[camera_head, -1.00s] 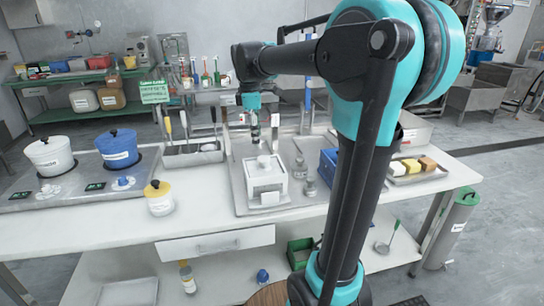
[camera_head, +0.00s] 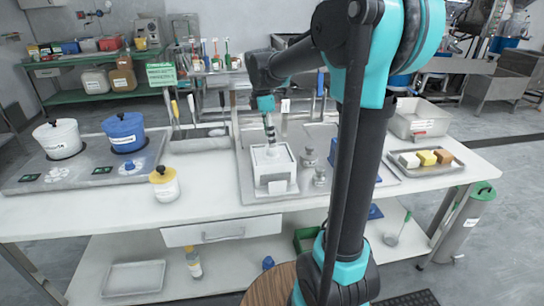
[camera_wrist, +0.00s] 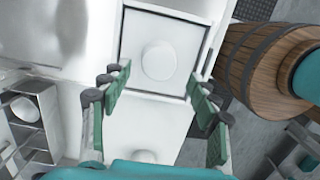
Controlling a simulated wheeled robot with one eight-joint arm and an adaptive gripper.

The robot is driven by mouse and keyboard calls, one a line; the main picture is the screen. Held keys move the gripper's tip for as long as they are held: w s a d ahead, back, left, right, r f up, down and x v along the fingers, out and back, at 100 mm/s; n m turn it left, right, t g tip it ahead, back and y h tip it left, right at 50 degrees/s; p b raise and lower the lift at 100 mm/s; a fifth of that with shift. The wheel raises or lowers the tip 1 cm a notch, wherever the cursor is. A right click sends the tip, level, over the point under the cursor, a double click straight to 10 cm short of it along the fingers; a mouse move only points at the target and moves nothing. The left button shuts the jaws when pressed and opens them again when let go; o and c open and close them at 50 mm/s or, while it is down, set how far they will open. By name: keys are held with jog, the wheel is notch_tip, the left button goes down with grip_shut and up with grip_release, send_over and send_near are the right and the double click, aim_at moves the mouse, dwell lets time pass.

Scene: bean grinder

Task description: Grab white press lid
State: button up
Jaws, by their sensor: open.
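The white press (camera_head: 270,168) is a square white box on the metal tray in the middle of the table. Its white lid (camera_wrist: 157,40) is a square panel with a round knob (camera_wrist: 159,60), seen from above in the wrist view. My gripper (camera_wrist: 160,88) is open, with its green-padded fingers apart on either side, just short of the knob in the picture. In the head view my gripper (camera_head: 271,140) points down directly over the press and hides part of the lid. I cannot tell the exact height gap. Nothing is between the fingers.
Small metal weights (camera_head: 320,176) stand just right of the press. A white jar with a yellow lid (camera_head: 164,184) stands to its left, with white and blue pots (camera_head: 124,132) further left. A tray of colored blocks (camera_head: 426,160) lies at the right. A wooden barrel (camera_wrist: 262,62) shows below.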

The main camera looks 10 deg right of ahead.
aim_at(272, 152)
jog(key=shift+w+d+f, duration=0.1)
jog(key=shift+d+f, duration=0.15)
jog(key=shift+f, duration=1.15)
jog(key=shift+w+d+f, duration=0.1)
jog(key=shift+d+f, duration=0.1)
jog(key=shift+f, duration=1.15)
jog(key=c, duration=1.4)
